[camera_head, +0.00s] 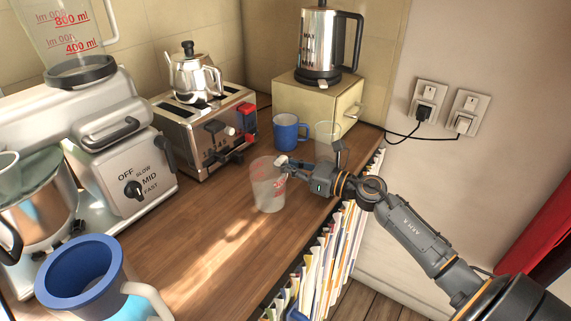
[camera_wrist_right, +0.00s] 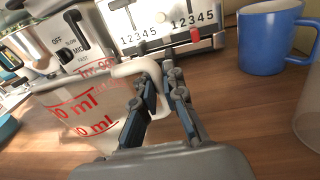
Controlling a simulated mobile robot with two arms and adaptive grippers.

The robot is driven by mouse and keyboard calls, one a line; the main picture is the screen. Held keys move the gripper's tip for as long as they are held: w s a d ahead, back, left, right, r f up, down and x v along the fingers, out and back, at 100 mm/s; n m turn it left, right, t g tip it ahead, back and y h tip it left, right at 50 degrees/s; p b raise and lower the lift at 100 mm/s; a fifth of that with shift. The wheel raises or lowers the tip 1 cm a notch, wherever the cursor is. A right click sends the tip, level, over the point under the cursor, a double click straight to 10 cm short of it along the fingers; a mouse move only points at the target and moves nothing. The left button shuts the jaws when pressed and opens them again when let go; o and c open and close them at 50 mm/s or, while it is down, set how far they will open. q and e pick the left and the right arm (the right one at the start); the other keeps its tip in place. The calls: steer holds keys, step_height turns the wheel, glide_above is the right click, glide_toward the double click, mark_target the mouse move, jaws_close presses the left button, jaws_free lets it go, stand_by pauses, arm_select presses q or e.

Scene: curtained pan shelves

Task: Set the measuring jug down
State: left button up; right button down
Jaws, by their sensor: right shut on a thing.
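The measuring jug (camera_head: 268,188) is a clear, frosted cup with red markings, upright over the wooden counter in front of the toaster. It also shows at the left of the wrist view (camera_wrist_right: 75,118). My right gripper (camera_head: 286,163) reaches in from the right and is shut on the jug's pale handle (camera_wrist_right: 138,68); in the wrist view its fingers (camera_wrist_right: 158,78) pinch it from both sides. The jug's base is at or just above the wood; I cannot tell whether it touches. My left gripper is not in view.
Behind the jug are a toaster (camera_head: 205,129), a blue mug (camera_head: 289,132) and a clear glass (camera_head: 327,134). A kettle (camera_head: 326,43) stands on a cream box (camera_head: 310,103). The front counter (camera_head: 190,240) is clear.

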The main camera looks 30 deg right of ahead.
steer(key=shift+f+b, duration=0.25)
steer(key=shift+b, duration=0.1)
steer(key=c, duration=1.4)
jaws_free()
steer(key=shift+o, duration=0.2)
steer(key=c, duration=0.4)
steer(key=shift+s, duration=0.1)
steer(key=shift+b+v, duration=0.6)
steer(key=shift+v, duration=1.35)
steer(key=shift+b+v, duration=0.5)
steer(key=shift+v, duration=1.6)
steer(key=b+v, duration=0.1)
steer(key=v, duration=0.5)
steer(key=shift+s+d, duration=0.2)
steer(key=shift+s, duration=0.2)
